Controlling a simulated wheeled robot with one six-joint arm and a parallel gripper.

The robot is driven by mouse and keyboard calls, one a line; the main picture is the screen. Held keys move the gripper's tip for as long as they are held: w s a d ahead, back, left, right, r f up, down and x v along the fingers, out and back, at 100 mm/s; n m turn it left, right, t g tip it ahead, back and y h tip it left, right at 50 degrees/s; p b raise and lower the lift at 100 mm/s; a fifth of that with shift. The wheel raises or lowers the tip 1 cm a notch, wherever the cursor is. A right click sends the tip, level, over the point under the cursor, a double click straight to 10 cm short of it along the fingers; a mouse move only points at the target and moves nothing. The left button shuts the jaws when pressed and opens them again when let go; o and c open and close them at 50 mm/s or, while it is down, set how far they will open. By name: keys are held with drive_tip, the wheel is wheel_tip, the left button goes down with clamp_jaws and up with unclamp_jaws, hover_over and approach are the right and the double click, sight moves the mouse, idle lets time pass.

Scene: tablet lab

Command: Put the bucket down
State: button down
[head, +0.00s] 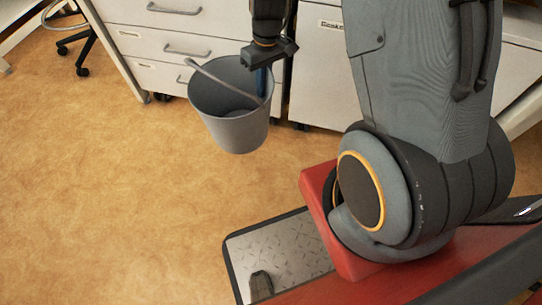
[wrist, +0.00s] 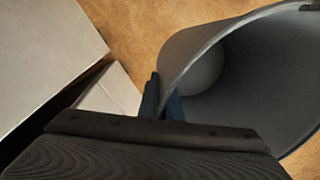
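The grey bucket (head: 228,128) hangs roughly upright at my gripper (head: 264,82), in front of the white cabinets. Its handle lies across the opening. My gripper's blue fingers point down at the bucket's right rim. In the wrist view, the fingers (wrist: 161,98) pinch the rim wall of the bucket (wrist: 270,75), with one finger on each side. The inside of the bucket looks grey, with a paler rounded patch. No clear contact shadow shows under the bucket, so its height above the floor is hard to tell.
Tan floor (head: 120,190) lies open to the left and below the bucket. White drawer cabinets (head: 185,40) and another labelled cabinet (head: 325,75) stand behind it. A chair base (head: 72,40) with casters is at the upper left.

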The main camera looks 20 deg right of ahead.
sight(254, 105)
drive_tip(key=a+f+n+b, duration=0.1)
drive_tip(key=f+n, duration=0.2)
drive_tip(key=w+a+f+n+b, duration=0.1)
drive_tip(key=f+n+b, duration=0.1)
drive_tip(key=f+n, duration=0.1)
drive_tip(key=f+n+b, duration=0.1)
drive_tip(key=f+n, duration=0.2)
drive_tip(key=n, duration=0.2)
drive_tip(key=shift+w+a+g+h+b, duration=0.35)
drive_tip(key=shift+a+g+h+b, duration=0.05)
drive_tip(key=f+n+b, duration=0.1)
drive_tip(key=f+n, duration=0.1)
drive_tip(key=n, duration=0.1)
drive_tip(key=w+a+f+n+b, duration=0.1)
drive_tip(key=f+n, duration=0.1)
drive_tip(key=n, duration=0.1)
drive_tip(key=f+n+h+b, duration=0.1)
drive_tip(key=f+n, duration=0.1)
drive_tip(key=n, duration=0.1)
drive_tip(key=shift+w+a+f+n+b, duration=0.15)
drive_tip(key=shift+a+n+b, duration=0.15)
drive_tip(key=shift+n+b, duration=0.1)
wheel_tip(254, 105, down, 11)
drive_tip(key=n+b, duration=0.1)
drive_tip(key=b, duration=0.4)
drive_tip(key=shift+n+b, duration=0.3)
drive_tip(key=shift+n, duration=0.1)
drive_tip(key=shift+a+f, duration=0.1)
drive_tip(key=c, duration=2)
unclamp_jaws()
